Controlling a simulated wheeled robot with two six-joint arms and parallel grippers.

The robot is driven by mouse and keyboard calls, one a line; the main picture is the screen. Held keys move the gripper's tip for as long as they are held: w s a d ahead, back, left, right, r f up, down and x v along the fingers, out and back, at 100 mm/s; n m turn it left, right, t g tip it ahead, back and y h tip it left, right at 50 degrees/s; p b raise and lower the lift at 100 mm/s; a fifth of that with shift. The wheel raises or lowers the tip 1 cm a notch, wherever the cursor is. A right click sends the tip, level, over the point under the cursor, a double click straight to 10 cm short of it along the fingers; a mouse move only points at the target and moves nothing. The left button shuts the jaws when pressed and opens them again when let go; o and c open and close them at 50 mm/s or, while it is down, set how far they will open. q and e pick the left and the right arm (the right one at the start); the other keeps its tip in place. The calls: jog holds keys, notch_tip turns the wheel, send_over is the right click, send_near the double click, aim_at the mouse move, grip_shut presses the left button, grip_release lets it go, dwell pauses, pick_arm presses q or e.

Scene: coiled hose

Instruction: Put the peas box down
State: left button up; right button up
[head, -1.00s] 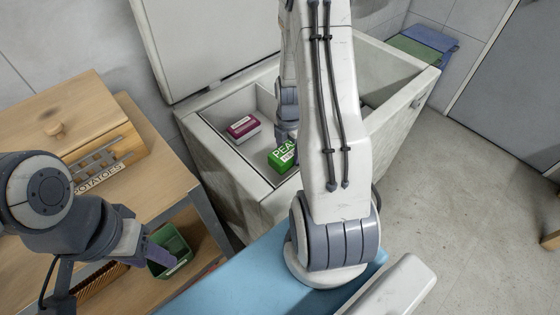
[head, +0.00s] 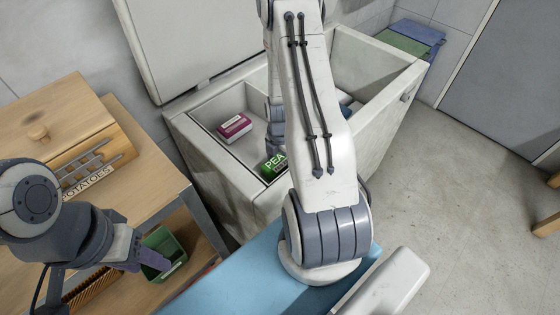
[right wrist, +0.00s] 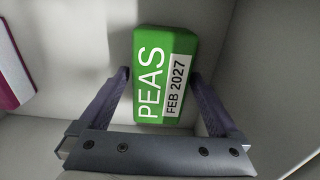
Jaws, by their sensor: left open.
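The green peas box (head: 273,164) is inside the left compartment of the open white chest freezer (head: 232,187), near its front wall, partly hidden by that wall and my right arm. In the right wrist view the peas box (right wrist: 165,75) shows "PEAS" and "FEB 2027". My right gripper (right wrist: 161,74) has one finger at each side of it, the tips against its sides. Whether the box touches the compartment floor cannot be told. My left gripper (head: 152,262) is open at a green bin on the lower left.
A magenta-and-white box (head: 234,127) lies in the same compartment, left of the peas box. The freezer lid (head: 190,40) stands raised behind. A wooden table (head: 150,165) with a potatoes bin is at left. The green bin (head: 168,242) sits below its top.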

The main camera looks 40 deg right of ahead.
jog(key=shift+r, duration=0.1)
jog(key=shift+r, duration=0.3)
notch_tip(320, 180, up, 12)
jog(key=p, duration=0.1)
jog(key=w+a+r+m, duration=0.2)
jog(key=a+r, duration=0.3)
jog(key=a, duration=0.5)
jog(key=s+a+r+m, duration=0.3)
jog(key=s+a+r, duration=0.1)
jog(key=a, duration=0.4)
jog(key=s+a+r+m, duration=0.3)
jog(key=s+a+r, duration=0.15)
jog(key=a, duration=0.45)
jog(key=s+a+r+m+y, duration=0.1)
jog(key=s+a+m, duration=0.2)
jog(key=s, duration=0.6)
jog(key=shift+s+a+r+m, duration=0.15)
jog(key=shift+a+r+m, duration=0.2)
jog(key=shift+a, duration=0.1)
